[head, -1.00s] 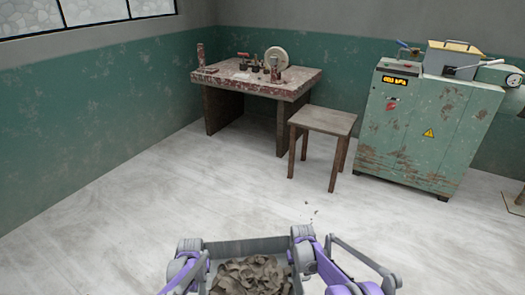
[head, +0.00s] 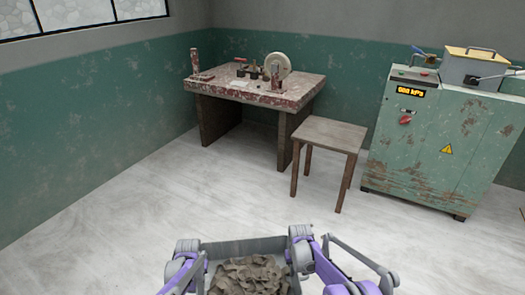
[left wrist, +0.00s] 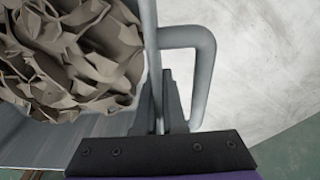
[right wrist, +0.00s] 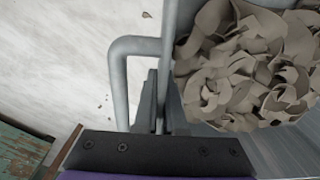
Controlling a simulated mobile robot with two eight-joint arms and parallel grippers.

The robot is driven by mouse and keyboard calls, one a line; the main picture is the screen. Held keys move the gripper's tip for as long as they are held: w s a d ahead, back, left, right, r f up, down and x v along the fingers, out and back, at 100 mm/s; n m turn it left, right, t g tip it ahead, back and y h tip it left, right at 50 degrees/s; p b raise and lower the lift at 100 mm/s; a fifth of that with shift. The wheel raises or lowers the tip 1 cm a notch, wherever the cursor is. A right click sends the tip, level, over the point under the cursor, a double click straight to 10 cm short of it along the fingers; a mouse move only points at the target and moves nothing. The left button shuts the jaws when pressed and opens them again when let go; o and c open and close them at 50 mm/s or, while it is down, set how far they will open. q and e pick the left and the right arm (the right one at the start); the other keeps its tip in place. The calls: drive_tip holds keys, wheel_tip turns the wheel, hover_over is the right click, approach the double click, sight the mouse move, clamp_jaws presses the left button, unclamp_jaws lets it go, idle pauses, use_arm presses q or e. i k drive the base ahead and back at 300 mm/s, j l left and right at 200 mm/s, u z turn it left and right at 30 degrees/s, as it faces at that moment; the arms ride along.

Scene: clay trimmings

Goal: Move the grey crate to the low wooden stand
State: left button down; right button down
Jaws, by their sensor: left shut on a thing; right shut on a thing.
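The grey crate (head: 243,247), full of brown clay trimmings (head: 250,276), is at the bottom of the head view, held in front of me between my arms. My left gripper (head: 188,247) is shut on the crate's left side; in the left wrist view its fingers (left wrist: 165,105) close at a grey bar handle (left wrist: 205,75). My right gripper (head: 301,236) is shut on the right side, with its fingers (right wrist: 155,105) at the other bar handle (right wrist: 122,75). The low wooden stand (head: 333,134) is ahead, slightly right, its top bare.
A worn workbench (head: 260,92) with a wheel and small tools stands behind and left of the stand. A rusty green machine (head: 430,140) stands to its right. The pale floor (head: 150,215) between me and the stand is clear.

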sight(332, 130)
drive_tip(key=i+j, duration=0.1)
drive_tip(key=i, duration=2.1)
drive_tip(key=l+z, duration=0.1)
drive_tip(key=z, duration=0.7)
drive_tip(key=i+j, duration=0.05)
